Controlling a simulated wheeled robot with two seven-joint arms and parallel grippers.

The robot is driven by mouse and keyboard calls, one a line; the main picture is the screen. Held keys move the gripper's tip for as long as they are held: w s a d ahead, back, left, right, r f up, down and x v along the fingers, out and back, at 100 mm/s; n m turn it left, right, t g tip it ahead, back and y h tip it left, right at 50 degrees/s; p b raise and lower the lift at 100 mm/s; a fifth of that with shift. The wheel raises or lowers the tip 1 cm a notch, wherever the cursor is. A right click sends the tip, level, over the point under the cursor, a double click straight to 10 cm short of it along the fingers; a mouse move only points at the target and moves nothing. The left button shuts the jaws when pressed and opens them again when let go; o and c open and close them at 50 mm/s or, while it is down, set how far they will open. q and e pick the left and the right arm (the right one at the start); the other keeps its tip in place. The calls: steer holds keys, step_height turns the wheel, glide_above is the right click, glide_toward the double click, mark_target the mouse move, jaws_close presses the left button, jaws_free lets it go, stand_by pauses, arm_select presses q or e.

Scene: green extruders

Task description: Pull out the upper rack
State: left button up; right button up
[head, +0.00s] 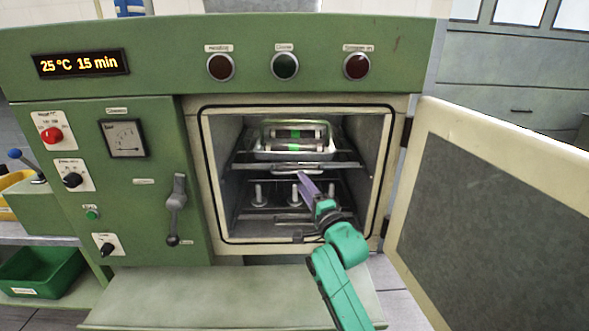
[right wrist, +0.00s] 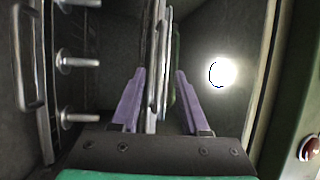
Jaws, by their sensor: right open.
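The upper rack (head: 347,165) sits inside the open oven chamber, with its bar handle (head: 287,171) at the front. It carries a metal tray (head: 325,154) holding cylinders with green bands. My right gripper (head: 304,180) reaches in from the front, at the rack's front edge. In the right wrist view, its purple fingers (right wrist: 160,74) are open, one on each side of the upper rack's handle (right wrist: 163,62). I cannot tell whether they touch it. My left gripper is not in view.
A lower rack (head: 245,212) with upright metal pegs sits below; its handle (right wrist: 28,60) shows in the right wrist view. The oven door (head: 490,210) stands open at the right. A flat green ledge (head: 200,300) lies below the opening.

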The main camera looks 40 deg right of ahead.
mark_target(295, 173)
steer(key=x, duration=0.6)
steer(key=shift+p, duration=0.35)
steer(key=shift+c, duration=0.3)
jaws_close()
stand_by(0.6)
